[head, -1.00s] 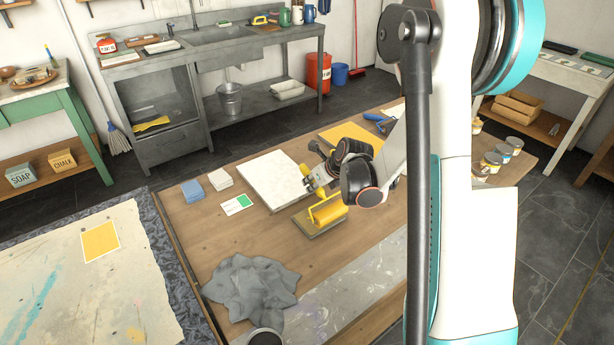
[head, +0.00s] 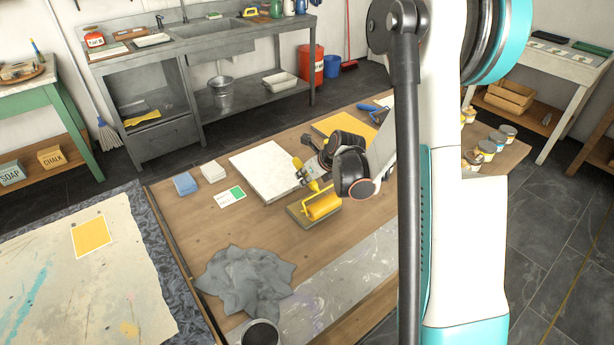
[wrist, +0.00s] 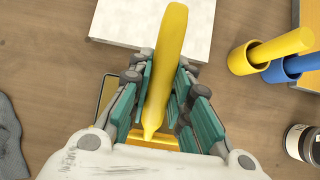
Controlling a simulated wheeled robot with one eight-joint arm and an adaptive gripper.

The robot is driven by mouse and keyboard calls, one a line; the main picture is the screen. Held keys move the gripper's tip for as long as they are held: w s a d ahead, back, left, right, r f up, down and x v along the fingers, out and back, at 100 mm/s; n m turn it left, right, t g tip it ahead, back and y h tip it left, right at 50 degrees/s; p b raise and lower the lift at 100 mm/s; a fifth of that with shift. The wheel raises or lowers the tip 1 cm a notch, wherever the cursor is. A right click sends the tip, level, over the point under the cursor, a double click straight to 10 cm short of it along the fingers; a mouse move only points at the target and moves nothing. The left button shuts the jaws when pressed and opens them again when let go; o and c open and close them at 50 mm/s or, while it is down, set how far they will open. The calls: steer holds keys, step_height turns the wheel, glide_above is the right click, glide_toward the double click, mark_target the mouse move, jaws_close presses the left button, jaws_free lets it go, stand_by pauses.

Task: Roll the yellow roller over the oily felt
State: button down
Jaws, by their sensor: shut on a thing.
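The yellow roller (head: 324,205) rests over a flat olive-brown pad, likely the oily felt (head: 298,214), on the wooden table. My gripper (head: 309,178) is shut on the roller's yellow handle, which points up and to the left. In the wrist view the handle (wrist: 170,50) runs between the green finger pads. Part of the roller's yellow drum (wrist: 152,138) shows below them, and an edge of the felt shows at left. Most of the felt is hidden there. I cannot tell whether the drum touches the felt.
A white slab (head: 268,172) lies just behind the roller. A crumpled grey cloth (head: 243,280) and dark-topped can (head: 260,333) are toward the front left. A blue-handled roller (head: 372,108) and yellow sheet (head: 343,127) lie further back. Bare wood lies left of the felt.

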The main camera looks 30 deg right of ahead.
steer(key=shift+f, duration=0.35)
steer(key=shift+w, duration=0.1)
steer(key=shift+w+a+b, duration=0.2)
steer(key=shift+w+a, duration=0.05)
steer(key=shift+w, duration=0.95)
steer(key=shift+w+a+b, duration=0.2)
steer(key=shift+w+a, duration=0.05)
steer(key=shift+w, duration=0.95)
steer(key=shift+w+a+b, duration=0.2)
steer(key=shift+w+a, duration=0.05)
steer(key=shift+w, duration=0.95)
steer(key=shift+s, duration=0.1)
steer(key=shift+s+d+b, duration=0.2)
steer(key=shift+s, duration=0.85)
steer(key=shift+s+d+b, duration=0.15)
steer(key=shift+s+d, duration=0.1)
steer(key=shift+s, duration=0.85)
steer(key=shift+s+d+b, duration=0.2)
steer(key=shift+s, duration=0.85)
steer(key=shift+w, duration=0.15)
